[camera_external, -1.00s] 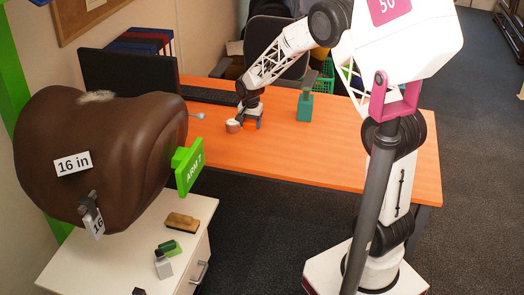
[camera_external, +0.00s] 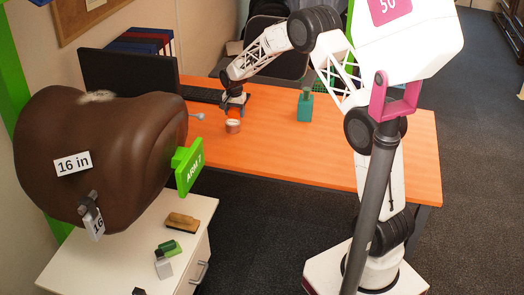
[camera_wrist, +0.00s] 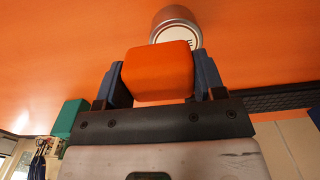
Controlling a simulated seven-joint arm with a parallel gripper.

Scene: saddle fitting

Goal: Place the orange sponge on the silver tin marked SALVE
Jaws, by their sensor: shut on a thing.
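My gripper (camera_wrist: 158,78) is shut on the orange sponge (camera_wrist: 158,72), which sits between its two blue fingers in the wrist view. In the external view my gripper (camera_external: 234,106) is above the orange desk, just beyond the silver tin; the sponge is hard to pick out there against the desk. The tin (camera_external: 233,126) stands upright on the desk. In the wrist view the tin (camera_wrist: 176,20) shows past the sponge, its pale lid partly hidden by the sponge, with only part of its lettering visible. The sponge appears apart from the tin.
A teal block-like holder (camera_external: 305,106) stands to the right on the desk. A keyboard (camera_external: 208,94) and dark monitor (camera_external: 130,71) are at the back left. A brown saddle (camera_external: 100,135) and green ARM 7 sign (camera_external: 188,166) are at the left. The desk's front is clear.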

